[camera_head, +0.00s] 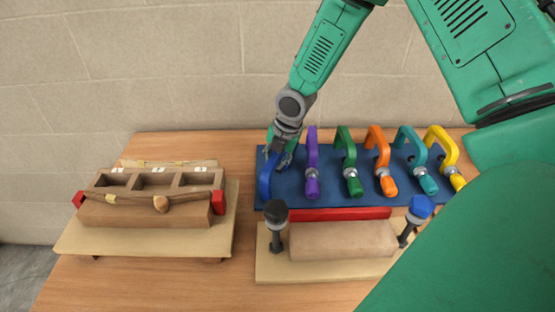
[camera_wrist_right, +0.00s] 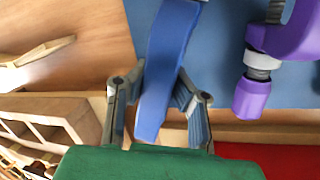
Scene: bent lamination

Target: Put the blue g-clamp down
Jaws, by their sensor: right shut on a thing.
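The blue g-clamp (camera_head: 266,178) is at the left end of a dark blue mat (camera_head: 330,200), left of the purple clamp (camera_head: 312,165). My right gripper (camera_head: 280,155) reaches down from above and is shut on the blue g-clamp. In the right wrist view the clamp's blue bar (camera_wrist_right: 165,70) runs between the two grey fingers (camera_wrist_right: 160,115). The gripper hides part of the clamp, and I cannot tell whether it touches the mat. My left gripper is not in view.
Green (camera_head: 348,160), orange (camera_head: 381,160), teal (camera_head: 415,160) and yellow (camera_head: 444,155) clamps follow to the right. In front, a board (camera_head: 270,270) carries a wooden block and two upright screw clamps. A wooden form (camera_head: 150,205) stands on a board at left.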

